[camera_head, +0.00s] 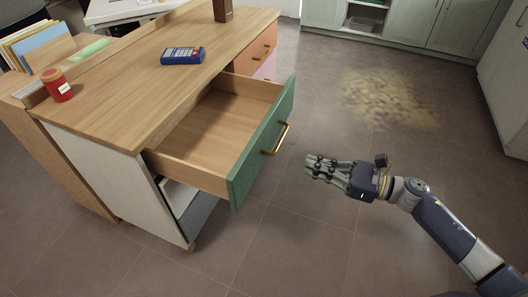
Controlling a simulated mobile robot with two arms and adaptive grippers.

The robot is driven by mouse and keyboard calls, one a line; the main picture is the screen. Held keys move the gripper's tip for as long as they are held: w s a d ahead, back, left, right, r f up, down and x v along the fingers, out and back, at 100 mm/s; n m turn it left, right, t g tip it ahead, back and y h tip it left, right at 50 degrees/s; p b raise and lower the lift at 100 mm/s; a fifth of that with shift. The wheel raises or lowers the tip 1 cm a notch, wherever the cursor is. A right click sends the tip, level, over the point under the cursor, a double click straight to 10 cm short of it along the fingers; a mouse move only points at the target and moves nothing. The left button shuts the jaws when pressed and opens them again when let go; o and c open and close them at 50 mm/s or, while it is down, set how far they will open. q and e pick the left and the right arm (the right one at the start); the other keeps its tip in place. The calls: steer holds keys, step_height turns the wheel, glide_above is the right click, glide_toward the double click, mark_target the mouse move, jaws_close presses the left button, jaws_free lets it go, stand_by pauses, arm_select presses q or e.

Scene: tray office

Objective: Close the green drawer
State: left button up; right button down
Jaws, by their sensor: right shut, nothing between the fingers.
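The green drawer (262,143) is pulled well out of the wooden-topped cabinet in the middle of the view. Its green front carries a brass handle (277,138) and faces right. The inside that shows is bare wood and looks empty. My right gripper (309,166) is shut and empty. It is to the right of the green front, apart from it, with its fingers pointing left toward the drawer. The right arm comes in from the lower right. My left gripper is not in view.
On the cabinet top (130,95) are a blue calculator-like device (183,56) and a red jar (57,85). An orange drawer (256,50) and a pink drawer (266,69) look shut behind the green one. The floor right of the drawer is clear, with a yellowish patch (385,98).

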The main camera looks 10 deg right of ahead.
mark_target(255, 149)
steer(key=x, duration=1.2)
steer(key=shift+w+a+p, duration=0.1)
steer(key=shift+p, duration=0.2)
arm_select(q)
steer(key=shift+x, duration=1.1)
arm_select(e)
steer(key=shift+w+a, duration=0.25)
steer(key=shift+a, duration=0.15)
steer(key=shift+w+a, duration=0.15)
steer(key=shift+a, duration=0.05)
steer(key=b+x, duration=0.1)
steer(key=x, duration=0.3)
steer(key=shift+w+a, duration=0.2)
steer(key=shift+a, duration=0.05)
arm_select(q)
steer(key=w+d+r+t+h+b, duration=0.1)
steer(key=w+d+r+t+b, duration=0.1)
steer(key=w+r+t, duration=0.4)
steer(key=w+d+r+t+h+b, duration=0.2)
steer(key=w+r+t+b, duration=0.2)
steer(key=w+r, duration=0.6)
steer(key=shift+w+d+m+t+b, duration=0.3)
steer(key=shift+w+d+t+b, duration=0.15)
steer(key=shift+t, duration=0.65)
arm_select(e)
steer(key=x, duration=2)
steer(key=shift+w+r, duration=0.15)
